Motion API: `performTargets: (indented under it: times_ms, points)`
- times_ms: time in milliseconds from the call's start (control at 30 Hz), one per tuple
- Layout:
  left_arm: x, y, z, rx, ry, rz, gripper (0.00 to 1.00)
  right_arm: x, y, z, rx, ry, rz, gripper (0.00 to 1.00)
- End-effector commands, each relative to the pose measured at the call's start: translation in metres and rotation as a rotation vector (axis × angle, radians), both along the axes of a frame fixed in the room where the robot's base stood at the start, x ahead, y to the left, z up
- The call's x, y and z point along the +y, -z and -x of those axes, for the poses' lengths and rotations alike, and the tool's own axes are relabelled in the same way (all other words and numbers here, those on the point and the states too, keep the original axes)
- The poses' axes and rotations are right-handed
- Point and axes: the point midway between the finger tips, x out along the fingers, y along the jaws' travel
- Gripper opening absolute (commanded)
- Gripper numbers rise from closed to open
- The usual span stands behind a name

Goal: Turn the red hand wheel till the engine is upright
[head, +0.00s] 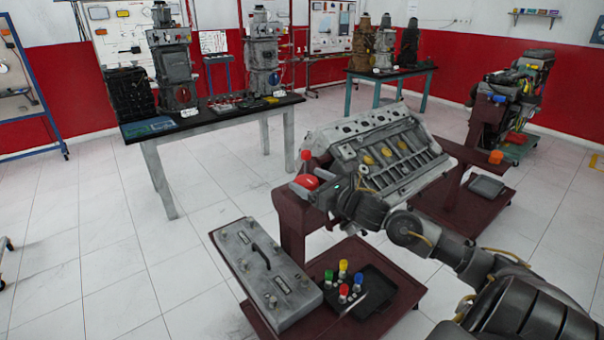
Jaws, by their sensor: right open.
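The grey engine block (385,150) sits on a dark red stand (292,222) in the middle of the head view. It looks tilted, with its long face with yellow parts turned toward me. The red hand wheel (307,181) is at the left end of the engine, on the stand, with a red knob (306,155) standing up above it. My right gripper (318,191) is open, right at the wheel; its dark fingers partly hide the wheel. I cannot tell whether they touch it. My left gripper is not in view.
A black-topped table (215,115) with engine models stands behind left. Another engine stand (490,115) is at right. White floor at left is free.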

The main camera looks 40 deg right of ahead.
Motion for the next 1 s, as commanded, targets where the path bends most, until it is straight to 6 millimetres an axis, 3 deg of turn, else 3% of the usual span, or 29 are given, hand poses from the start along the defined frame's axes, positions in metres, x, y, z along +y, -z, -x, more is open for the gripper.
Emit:
performTargets:
  times_ms: [300, 667, 1000]
  points:
    - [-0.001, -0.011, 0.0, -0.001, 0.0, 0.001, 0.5, 0.004, -0.001, -0.031, 0.0, 0.0, 0.0, 0.81]
    - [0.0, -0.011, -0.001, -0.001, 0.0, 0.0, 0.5, 0.005, 0.0, -0.033, 0.001, -0.001, 0.001, 0.79]
    - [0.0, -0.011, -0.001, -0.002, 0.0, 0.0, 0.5, 0.004, 0.0, -0.033, 0.001, -0.001, 0.001, 0.36]
